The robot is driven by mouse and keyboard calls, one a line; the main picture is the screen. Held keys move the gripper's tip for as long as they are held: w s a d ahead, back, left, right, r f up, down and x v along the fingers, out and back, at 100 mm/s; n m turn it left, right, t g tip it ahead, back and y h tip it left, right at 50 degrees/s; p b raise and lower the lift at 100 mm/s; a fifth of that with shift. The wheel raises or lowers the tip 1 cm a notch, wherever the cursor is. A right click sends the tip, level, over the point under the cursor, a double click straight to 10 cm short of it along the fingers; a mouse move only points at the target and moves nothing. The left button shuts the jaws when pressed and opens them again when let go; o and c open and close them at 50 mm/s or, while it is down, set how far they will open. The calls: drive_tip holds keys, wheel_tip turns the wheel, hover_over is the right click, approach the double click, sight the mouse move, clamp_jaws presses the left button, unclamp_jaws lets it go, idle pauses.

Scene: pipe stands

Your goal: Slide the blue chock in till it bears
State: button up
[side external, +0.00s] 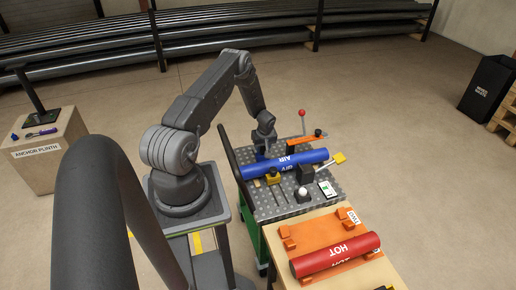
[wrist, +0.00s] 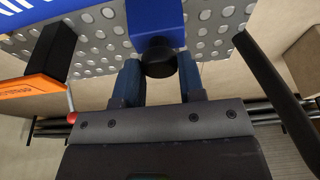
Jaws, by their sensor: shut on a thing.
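The blue chock (wrist: 156,20) is at the top middle of the wrist view, over the studded metal plate, with a black knob (wrist: 158,58) on its near end. My gripper (wrist: 158,80) is shut on the chock by this knob, one blue finger at each side. In the side view my gripper (side external: 264,150) is low at the far left end of the blue AIR pipe (side external: 292,161). The pipe lies across the stand top (side external: 275,207). The chock is mostly hidden there, and I cannot tell whether it touches the pipe.
An orange clamp arm (side external: 304,141) with a red-balled lever (side external: 302,114) stands behind the pipe. A yellow block (side external: 273,178) and a black block (side external: 305,173) stand in front. A dark upright panel (side external: 235,164) edges the stand's left. A red HOT pipe (side external: 335,255) lies on the front table.

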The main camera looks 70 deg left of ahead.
drive_tip(key=shift+d, duration=1.85)
drive_tip(key=o, duration=0.7)
drive_tip(key=shift+a, duration=0.1)
drive_tip(key=shift+r, duration=0.1)
drive_tip(key=shift+a+v, duration=0.25)
drive_tip(key=shift+v, duration=0.85)
drive_tip(key=shift+a+v, duration=0.3)
drive_tip(key=shift+v, duration=0.8)
drive_tip(key=shift+a+v, duration=0.25)
drive_tip(key=shift+v, duration=0.85)
drive_tip(key=shift+r, duration=0.25)
